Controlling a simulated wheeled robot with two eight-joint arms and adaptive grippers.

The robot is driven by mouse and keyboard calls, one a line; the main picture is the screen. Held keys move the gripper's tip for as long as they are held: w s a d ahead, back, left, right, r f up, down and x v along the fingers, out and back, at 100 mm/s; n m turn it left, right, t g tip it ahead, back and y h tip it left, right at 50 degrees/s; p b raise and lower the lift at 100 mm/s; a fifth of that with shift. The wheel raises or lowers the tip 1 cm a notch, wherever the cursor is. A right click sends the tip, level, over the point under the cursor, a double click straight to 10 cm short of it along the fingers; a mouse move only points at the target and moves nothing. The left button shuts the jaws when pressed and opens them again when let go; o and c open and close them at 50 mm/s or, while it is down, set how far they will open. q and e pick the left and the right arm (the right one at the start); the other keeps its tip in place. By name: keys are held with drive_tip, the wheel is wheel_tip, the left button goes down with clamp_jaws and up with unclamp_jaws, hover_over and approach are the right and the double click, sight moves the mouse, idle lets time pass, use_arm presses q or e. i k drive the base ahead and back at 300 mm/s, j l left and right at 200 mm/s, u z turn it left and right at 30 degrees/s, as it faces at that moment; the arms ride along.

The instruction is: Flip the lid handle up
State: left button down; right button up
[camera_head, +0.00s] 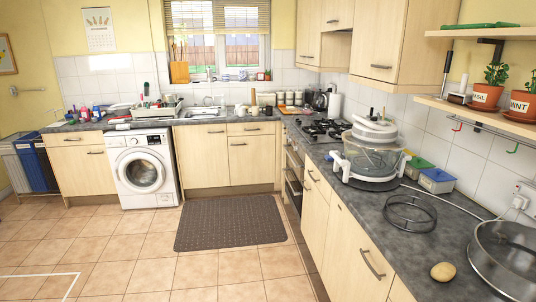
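A countertop cooker with a clear glass bowl (368,158) stands on the grey worktop at the right. Its white round lid (375,132) sits on top of the bowl. A pale handle part shows at the top of the lid, but it is too small to tell clearly whether it is up or folded down. Neither of my grippers is in view, and nothing touches the cooker.
A black wire rack (410,213), a potato (443,271) and a large metal ring (508,262) lie on the near worktop (455,225). Blue (437,181) and green (416,167) boxes stand right of the cooker. A shelf (480,113) hangs above. The floor mat (230,222) is clear.

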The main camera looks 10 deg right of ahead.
sight(361, 119)
drive_tip(key=i+j+z, duration=0.1)
drive_tip(key=i+z, duration=0.15)
drive_tip(key=i, duration=0.25)
drive_tip(key=i+j+z, duration=0.25)
drive_tip(key=i, duration=0.3)
drive_tip(key=i+j+z, duration=0.25)
drive_tip(key=i, duration=0.25)
drive_tip(key=i+j+z, duration=0.7)
drive_tip(key=i, duration=0.05)
